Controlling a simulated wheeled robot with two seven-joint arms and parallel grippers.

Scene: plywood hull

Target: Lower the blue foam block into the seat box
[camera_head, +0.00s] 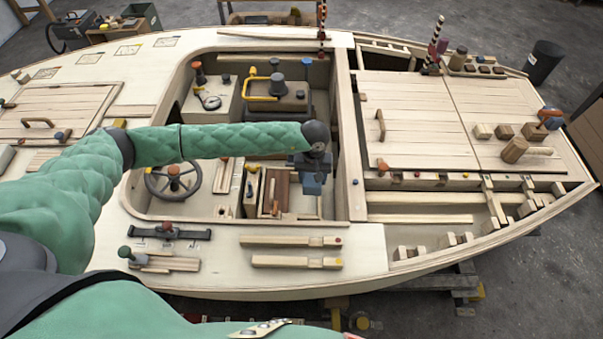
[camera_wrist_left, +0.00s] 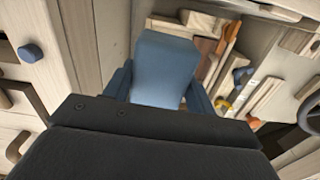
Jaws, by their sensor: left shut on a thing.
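The blue foam block (camera_wrist_left: 165,62) is held between the two blue-grey fingers of my left gripper (camera_wrist_left: 160,92) in the wrist view. In the head view my left gripper (camera_head: 312,172) points down over the hull's open cockpit, and I cannot clearly separate block from fingers there. A small open wooden box (camera_head: 248,190) with brown slats beside it lies just left of and below the gripper; I cannot tell for certain whether it is the seat box. The block appears above the cockpit floor, with its underside hidden.
A steering wheel (camera_head: 174,181) stands at the cockpit's left. A box with a yellow handle (camera_head: 262,97) and a gauge box (camera_head: 210,98) stand at its back. The plank wall (camera_head: 350,150) rises close to the gripper's right. Wooden bars (camera_head: 290,241) lie on the near deck.

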